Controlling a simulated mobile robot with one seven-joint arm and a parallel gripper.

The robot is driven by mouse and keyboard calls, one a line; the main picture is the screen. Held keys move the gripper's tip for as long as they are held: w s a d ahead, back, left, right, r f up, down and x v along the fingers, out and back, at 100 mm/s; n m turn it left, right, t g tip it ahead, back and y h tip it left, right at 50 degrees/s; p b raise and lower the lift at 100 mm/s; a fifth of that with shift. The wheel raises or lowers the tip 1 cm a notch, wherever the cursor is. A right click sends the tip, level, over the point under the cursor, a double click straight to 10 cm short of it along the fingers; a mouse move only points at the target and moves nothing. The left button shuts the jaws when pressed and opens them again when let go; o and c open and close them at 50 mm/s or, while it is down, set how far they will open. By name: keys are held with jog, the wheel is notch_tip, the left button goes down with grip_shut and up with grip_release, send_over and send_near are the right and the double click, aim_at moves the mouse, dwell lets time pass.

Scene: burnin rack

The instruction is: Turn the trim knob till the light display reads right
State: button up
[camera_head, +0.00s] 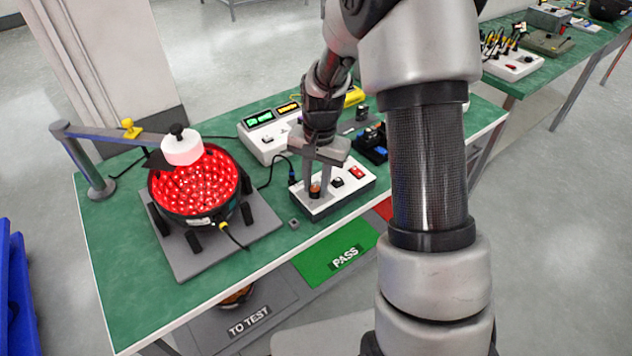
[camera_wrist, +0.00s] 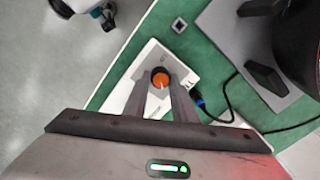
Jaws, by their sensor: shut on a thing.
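The trim knob (camera_wrist: 160,78) is orange with a pale pointer line, on a white control box (camera_head: 330,205) at the table's front edge. My gripper (camera_head: 318,186) points down over it, one finger on either side, shut on the knob. The knob shows only partly in the head view (camera_head: 315,190). A round lamp (camera_head: 196,187) on the left glows red across many small lights. Behind the box, a white meter (camera_head: 262,142) has a green lit display (camera_head: 259,119) and a yellow one (camera_head: 288,107); their figures are too small to read.
A grey arm (camera_head: 110,133) with a white round head (camera_head: 182,148) reaches over the lamp. A red switch (camera_head: 357,171) sits right of the knob. A small grey block (camera_head: 294,223) lies beside the box. PASS (camera_head: 335,258) and TO TEST (camera_head: 250,318) bins lie below the table edge.

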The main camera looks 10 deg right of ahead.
aim_at(319, 187)
jog(key=n+p, duration=0.1)
jog(key=n, duration=0.6)
jog(key=shift+w, duration=0.1)
dwell(0.4)
jog(key=o, duration=1)
jog(key=shift+o, duration=0.2)
notch_tip(319, 187, up, 18)
jog(key=p, duration=0.2)
jog(key=shift+d+f+p, duration=0.25)
jog(key=shift+d+p, duration=0.1)
jog(key=shift+r, duration=0.1)
